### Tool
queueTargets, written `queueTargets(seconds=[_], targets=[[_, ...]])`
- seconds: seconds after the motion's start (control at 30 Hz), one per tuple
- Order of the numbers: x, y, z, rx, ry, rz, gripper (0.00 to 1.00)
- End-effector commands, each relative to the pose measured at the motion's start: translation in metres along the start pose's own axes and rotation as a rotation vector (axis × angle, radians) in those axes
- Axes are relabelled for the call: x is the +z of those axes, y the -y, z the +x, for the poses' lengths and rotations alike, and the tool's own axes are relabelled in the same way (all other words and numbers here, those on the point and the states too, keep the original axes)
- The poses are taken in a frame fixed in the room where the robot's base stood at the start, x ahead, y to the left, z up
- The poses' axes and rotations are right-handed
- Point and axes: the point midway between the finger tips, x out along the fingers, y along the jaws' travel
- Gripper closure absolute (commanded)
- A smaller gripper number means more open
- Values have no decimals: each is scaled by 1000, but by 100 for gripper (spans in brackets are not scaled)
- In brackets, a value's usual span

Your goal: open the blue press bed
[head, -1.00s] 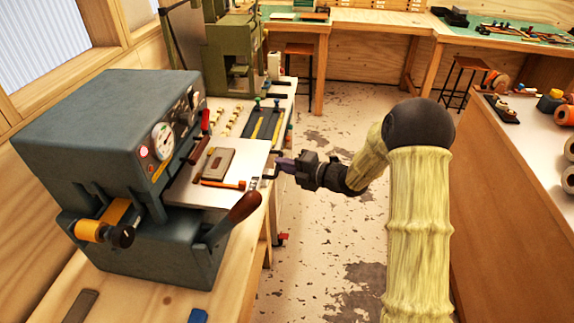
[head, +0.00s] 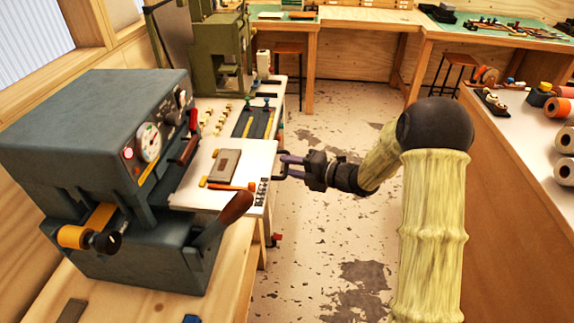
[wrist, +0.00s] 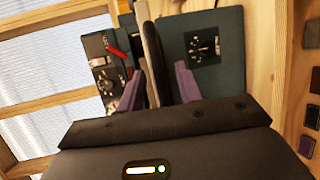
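The blue-grey press (head: 95,125) stands on the wooden bench at left in the head view. Its pale flat bed (head: 245,155) sticks out to the right from under the press head, with a grey-brown block (head: 225,165) on it. A dark bracket handle (head: 284,152) is at the bed's outer edge. My gripper (head: 284,166) is at this handle, its purple fingers parted with a gap between them. In the wrist view the fingers (wrist: 158,88) are also spread apart. I cannot tell whether a finger touches the handle.
A lever with a brown wooden grip (head: 235,208) rises in front of the bed. An orange foil roll (head: 75,237) sits on the press's near side. A green press (head: 215,55) stands behind. Open floor (head: 330,230) lies right of the bench, bounded by a counter (head: 510,200).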

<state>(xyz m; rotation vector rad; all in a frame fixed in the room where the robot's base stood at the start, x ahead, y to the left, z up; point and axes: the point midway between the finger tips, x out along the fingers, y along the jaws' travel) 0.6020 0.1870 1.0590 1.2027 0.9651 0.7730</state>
Motion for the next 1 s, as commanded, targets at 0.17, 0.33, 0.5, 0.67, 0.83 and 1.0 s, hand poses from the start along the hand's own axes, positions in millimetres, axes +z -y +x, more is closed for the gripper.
queueTargets(seconds=[0.17,0.33,0.5,0.67,0.83,1.0], targets=[[4,0,-4,0,10,1,66],[4,1,-7,1,10,0,66],[4,1,-25,0,10,-2,66],[4,2,-56,0,12,-2,66],[3,2,-90,0,12,-1,66],[3,2,-125,-1,13,-2,66]])
